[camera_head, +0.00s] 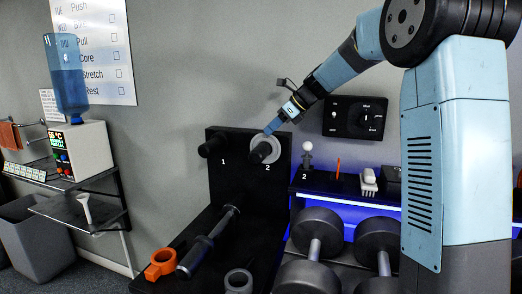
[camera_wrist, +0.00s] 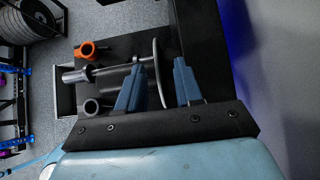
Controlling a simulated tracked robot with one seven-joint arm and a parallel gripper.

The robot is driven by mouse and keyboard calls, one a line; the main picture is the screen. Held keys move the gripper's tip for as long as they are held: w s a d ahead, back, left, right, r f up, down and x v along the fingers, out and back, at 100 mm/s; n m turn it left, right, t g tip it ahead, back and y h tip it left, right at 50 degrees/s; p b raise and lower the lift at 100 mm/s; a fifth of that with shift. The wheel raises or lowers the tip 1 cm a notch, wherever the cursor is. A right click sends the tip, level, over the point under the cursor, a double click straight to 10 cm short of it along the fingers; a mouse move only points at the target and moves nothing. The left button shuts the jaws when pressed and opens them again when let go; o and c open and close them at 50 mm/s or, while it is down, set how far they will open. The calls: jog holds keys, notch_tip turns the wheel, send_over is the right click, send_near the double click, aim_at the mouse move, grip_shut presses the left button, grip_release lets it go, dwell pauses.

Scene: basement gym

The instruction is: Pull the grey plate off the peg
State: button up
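The grey plate (camera_head: 276,150) hangs on the black peg marked 2 (camera_head: 260,153), on the right of a black upright board (camera_head: 230,180). In the wrist view the plate (camera_wrist: 158,72) shows almost edge-on as a thin upright disc. My gripper (camera_head: 269,130) is at the plate's top edge, pointing down. In the wrist view my gripper (camera_wrist: 160,80) is open, with the plate's edge between its two blue fingers and a visible gap on either side. The peg marked 1 (camera_head: 212,146) is bare.
An orange collar (camera_head: 161,264), a grey collar (camera_head: 238,281) and a dark bar (camera_head: 209,243) are on the black base below. Dumbbells (camera_head: 316,240) stand at right, under a shelf (camera_head: 335,190) with small items. A control box (camera_head: 355,118) is on the wall.

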jog(key=shift+x, duration=0.8)
grip_shut()
jog(key=shift+r, duration=0.1)
dwell(0.7)
